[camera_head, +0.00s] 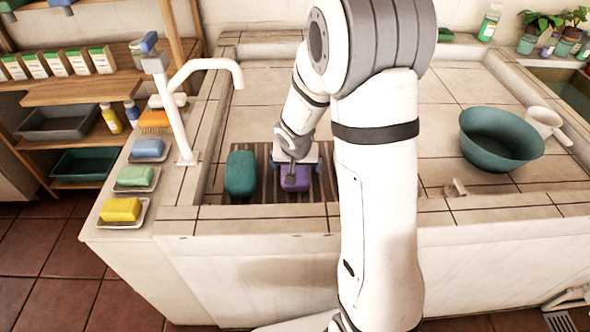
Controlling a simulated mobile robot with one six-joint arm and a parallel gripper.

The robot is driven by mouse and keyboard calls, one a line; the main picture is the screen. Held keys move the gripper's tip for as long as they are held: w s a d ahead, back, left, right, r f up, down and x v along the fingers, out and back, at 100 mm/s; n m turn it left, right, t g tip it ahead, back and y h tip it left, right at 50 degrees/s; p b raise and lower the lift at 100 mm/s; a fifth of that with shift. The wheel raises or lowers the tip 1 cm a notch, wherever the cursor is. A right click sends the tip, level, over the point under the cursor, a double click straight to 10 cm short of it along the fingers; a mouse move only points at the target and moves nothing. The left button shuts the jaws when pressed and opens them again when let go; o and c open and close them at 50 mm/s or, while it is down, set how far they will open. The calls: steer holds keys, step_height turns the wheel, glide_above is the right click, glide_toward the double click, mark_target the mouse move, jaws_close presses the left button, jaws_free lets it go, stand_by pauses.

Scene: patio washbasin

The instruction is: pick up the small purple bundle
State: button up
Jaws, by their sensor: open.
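The small purple bundle (296,178) lies on a dark slatted rack (264,190) in the tiled basin, near its front edge. My gripper (295,172) is right at the bundle, reaching down over it from behind and above. The gripper and arm cover part of the bundle's top. The jaws are open; whether the fingers touch the bundle cannot be told from this view. A larger teal bundle (240,174) lies on the same rack, just left of the purple one.
My arm hides the middle of the basin. A white tap (176,115) stands at the left. Yellow (120,210), green (136,177) and blue (147,148) soaps line the left ledge.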

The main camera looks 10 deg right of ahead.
steer(key=shift+w+f, duration=0.1)
steer(key=shift+f, duration=0.2)
steer(key=shift+c, duration=0.2)
steer(key=c, duration=1.1)
